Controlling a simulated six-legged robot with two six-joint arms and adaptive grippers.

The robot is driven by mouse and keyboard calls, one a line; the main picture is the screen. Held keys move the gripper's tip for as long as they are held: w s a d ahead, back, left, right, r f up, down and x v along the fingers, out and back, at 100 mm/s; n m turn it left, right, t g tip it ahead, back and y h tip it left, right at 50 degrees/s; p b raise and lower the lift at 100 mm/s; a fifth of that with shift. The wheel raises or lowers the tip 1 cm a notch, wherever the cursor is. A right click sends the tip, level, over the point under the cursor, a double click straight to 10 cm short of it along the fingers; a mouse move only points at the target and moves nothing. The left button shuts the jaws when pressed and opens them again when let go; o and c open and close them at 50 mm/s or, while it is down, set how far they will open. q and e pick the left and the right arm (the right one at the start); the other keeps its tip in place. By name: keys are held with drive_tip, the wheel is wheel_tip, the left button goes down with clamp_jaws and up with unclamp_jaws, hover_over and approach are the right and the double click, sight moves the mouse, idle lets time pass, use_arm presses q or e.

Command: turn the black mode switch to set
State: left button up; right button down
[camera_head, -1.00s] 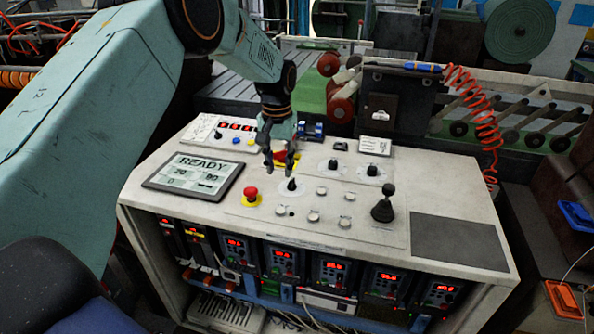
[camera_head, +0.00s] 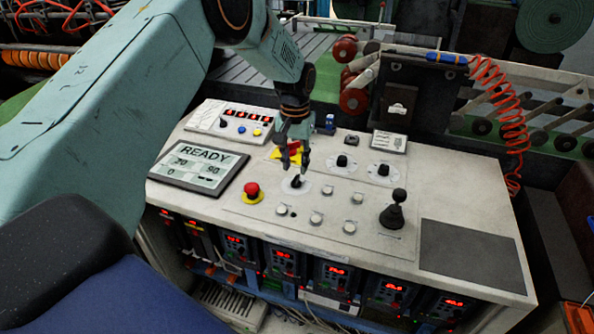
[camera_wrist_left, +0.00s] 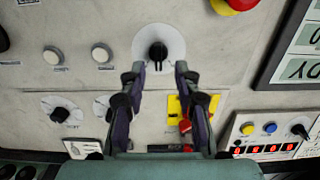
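A black rotary knob on a round white dial plate (camera_head: 297,182) sits on the console's top panel, partly hidden by my left gripper in the head view. My left gripper (camera_head: 294,168) points down over this knob, very close to it. In the left wrist view the knob (camera_wrist_left: 158,52) shows between and just beyond the two spread fingertips (camera_wrist_left: 159,69). The fingers are open and nothing is held. Whether a fingertip touches the knob I cannot tell. The labels are too small to read. My right gripper is not in view.
Two similar black knobs (camera_head: 342,161) (camera_head: 384,169) stand to the right. A red mushroom button (camera_head: 252,190) stands at left, near a READY screen (camera_head: 198,168). Several white buttons (camera_head: 316,218) and a black joystick (camera_head: 395,212) stand nearby. The dark pad (camera_head: 470,255) is bare.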

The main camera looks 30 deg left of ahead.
sight(296, 177)
use_arm(q)
drive_tip(key=f, duration=0.3)
drive_tip(key=shift+s+d, duration=0.2)
drive_tip(key=shift+w+a+f, duration=0.15)
drive_tip(key=shift+w+f, duration=0.05)
drive_tip(key=shift+f, duration=0.25)
drive_tip(key=shift+r, duration=0.1)
drive_tip(key=shift+c, duration=0.3)
drive_tip(key=shift+s+r, duration=0.1)
drive_tip(key=shift+s, duration=0.05)
drive_tip(key=c, duration=0.3)
clamp_jaws()
